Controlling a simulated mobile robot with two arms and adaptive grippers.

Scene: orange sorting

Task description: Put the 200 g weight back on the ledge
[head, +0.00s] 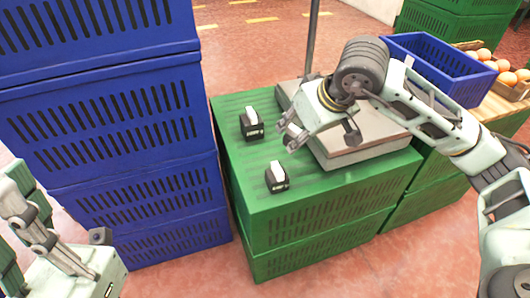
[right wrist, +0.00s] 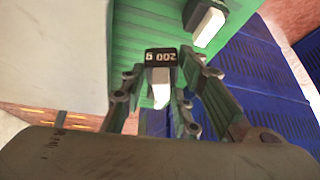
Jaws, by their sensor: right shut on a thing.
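The 200 g weight (right wrist: 161,57) is a black block with a white top; its label shows upside down in the right wrist view. It lies between the fingers of my right gripper (right wrist: 163,62), which is shut on it. In the head view I take it to be the farther weight (head: 252,127), over the green crate top beside my right gripper (head: 288,133); finger contact is not clear there. A second weight (head: 277,178) stands nearer me on the crate, also in the right wrist view (right wrist: 207,24). My left gripper (head: 65,245) is at lower left, away from both.
A grey scale platform (head: 365,155) with a pole stands right of the weights. Blue crates (head: 110,130) rise close at the left. A blue bin (head: 440,68) and oranges (head: 503,65) are at back right.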

